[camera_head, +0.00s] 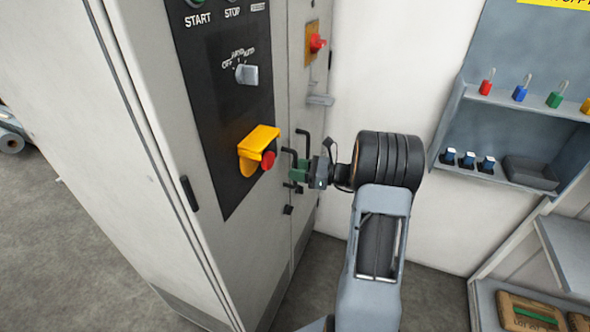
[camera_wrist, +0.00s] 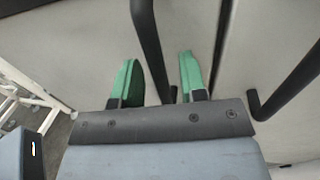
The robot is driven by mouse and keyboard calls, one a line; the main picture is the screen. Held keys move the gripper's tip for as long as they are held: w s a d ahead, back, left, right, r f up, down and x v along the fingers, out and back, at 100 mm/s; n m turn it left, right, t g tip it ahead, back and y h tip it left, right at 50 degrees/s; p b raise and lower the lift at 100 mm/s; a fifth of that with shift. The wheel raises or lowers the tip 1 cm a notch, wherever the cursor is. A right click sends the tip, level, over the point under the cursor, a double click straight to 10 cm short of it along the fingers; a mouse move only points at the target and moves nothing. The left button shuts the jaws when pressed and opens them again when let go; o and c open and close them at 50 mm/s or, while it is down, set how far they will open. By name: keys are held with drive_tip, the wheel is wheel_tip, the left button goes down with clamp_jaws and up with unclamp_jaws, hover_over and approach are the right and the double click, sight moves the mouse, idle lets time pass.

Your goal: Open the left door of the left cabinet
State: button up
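The grey cabinet's left door (camera_head: 180,160), with a black control panel, fills the left of the head view. It looks shut, with a dark seam (camera_wrist: 224,35) between it and the right door (camera_head: 297,90). The left door's black bar handle (camera_wrist: 147,35) runs between the green fingers of my gripper (camera_wrist: 158,58) in the wrist view. The fingers are apart, with gaps visible beside the bar. In the head view my gripper (camera_head: 301,172) is at the handles, which it partly hides. The right door's handle (camera_wrist: 285,85) is right of the fingers.
A yellow-mounted red button (camera_head: 267,160) and a grey rotary switch (camera_head: 246,74) stick out from the panel. A black hinge or latch (camera_head: 189,193) is on the cabinet edge. A blue-grey wall shelf (camera_head: 520,105) and a lower rack (camera_head: 565,250) stand at the right.

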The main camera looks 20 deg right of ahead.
drive_tip(key=shift+w+a, duration=0.15)
drive_tip(key=shift+a, duration=0.1)
clamp_jaws()
idle(0.3)
